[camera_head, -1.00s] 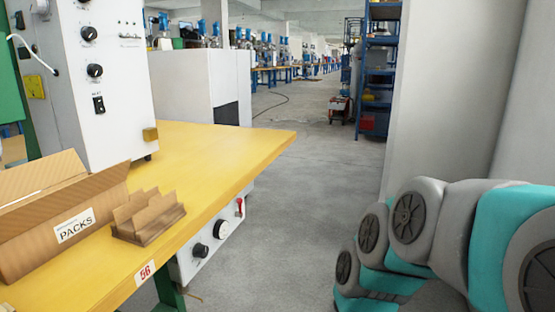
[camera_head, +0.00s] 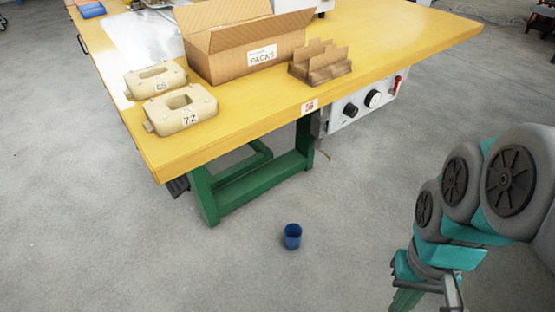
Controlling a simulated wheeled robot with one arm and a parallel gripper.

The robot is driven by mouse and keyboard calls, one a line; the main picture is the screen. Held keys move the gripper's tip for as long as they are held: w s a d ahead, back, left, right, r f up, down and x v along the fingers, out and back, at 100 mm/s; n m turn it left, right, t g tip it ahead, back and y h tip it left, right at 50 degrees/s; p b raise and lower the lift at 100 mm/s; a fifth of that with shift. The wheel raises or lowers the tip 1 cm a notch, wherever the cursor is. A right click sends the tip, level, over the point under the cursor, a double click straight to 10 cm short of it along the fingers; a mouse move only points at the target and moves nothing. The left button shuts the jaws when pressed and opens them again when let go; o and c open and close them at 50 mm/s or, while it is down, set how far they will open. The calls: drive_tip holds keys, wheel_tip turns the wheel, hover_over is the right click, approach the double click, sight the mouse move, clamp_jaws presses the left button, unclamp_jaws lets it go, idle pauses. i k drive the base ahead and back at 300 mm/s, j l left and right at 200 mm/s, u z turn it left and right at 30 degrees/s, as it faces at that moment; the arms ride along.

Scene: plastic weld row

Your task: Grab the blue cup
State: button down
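A small blue cup (camera_head: 292,237) stands upright on the grey concrete floor, in front of the yellow table's green leg frame. Its dark open top faces up and nothing touches it. My arm is folded at the right side of the view. What looks like my gripper (camera_head: 430,290) is at the lower right, partly cut off by the bottom edge. It is well to the right of the cup and apart from it. Its fingertips are not clear, so I cannot tell whether it is open.
The yellow table (camera_head: 390,60) overhangs the floor behind the cup. On it are an open cardboard box (camera_head: 225,65), a cardboard divider (camera_head: 320,65) and two beige moulded parts (camera_head: 185,112). A control panel (camera_head: 362,105) hangs under its edge. The floor around the cup is clear.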

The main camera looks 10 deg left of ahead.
sight(293, 231)
drive_tip(key=u, duration=1.2)
drive_tip(key=l+u, duration=0.25)
drive_tip(key=u, duration=0.15)
drive_tip(key=l+u, duration=0.2)
drive_tip(key=u, duration=0.15)
drive_tip(key=k+l+u, duration=0.15)
drive_tip(key=u, duration=0.25)
drive_tip(key=k+l+u, duration=0.1)
drive_tip(key=l+u, duration=0.25)
drive_tip(key=k+l, duration=0.25)
drive_tip(key=l, duration=0.1)
